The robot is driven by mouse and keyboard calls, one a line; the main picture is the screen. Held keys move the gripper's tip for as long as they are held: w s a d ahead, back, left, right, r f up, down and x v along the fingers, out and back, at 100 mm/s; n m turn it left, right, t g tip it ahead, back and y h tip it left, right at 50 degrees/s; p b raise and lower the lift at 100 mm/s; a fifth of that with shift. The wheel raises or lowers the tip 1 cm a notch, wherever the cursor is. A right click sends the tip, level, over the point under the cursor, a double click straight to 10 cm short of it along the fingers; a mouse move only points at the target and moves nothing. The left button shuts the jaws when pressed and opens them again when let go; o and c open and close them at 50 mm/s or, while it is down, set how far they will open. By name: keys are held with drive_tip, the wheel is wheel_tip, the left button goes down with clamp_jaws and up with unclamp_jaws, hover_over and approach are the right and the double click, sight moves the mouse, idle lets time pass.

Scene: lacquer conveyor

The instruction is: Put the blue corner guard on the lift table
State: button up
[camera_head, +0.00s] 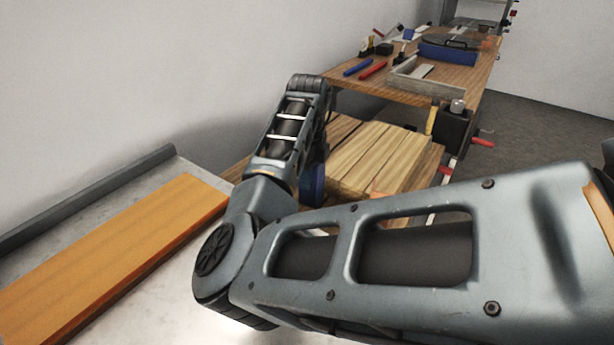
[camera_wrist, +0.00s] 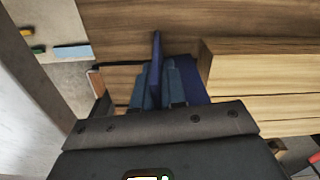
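The blue corner guard (camera_wrist: 156,58) shows in the wrist view as a thin upright blue plate with a darker blue face (camera_wrist: 194,76) to its right. My gripper (camera_wrist: 156,72) has its two fingers close on either side of the upright plate and appears shut on it. In the head view a blue part of the guard (camera_head: 312,186) shows below my forearm, left of the stacked boards; my fingers are hidden there. A low wooden-topped table (camera_head: 340,128), which may be the lift table, lies beneath. I cannot tell whether the guard touches it.
Pale boards (camera_head: 380,157) are stacked close to the right of the guard. A workbench (camera_head: 440,77) with tools and a blue box (camera_head: 447,53) stands behind. An orange board (camera_head: 110,255) lies on a grey surface at left. My arm hides much of the foreground.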

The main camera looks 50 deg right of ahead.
drive_tip(key=o, duration=0.5)
drive_tip(key=shift+o, duration=0.2)
drive_tip(key=shift+r, duration=0.15)
wheel_tip(320, 180, up, 8)
drive_tip(key=shift+f, duration=0.25)
idle(0.4)
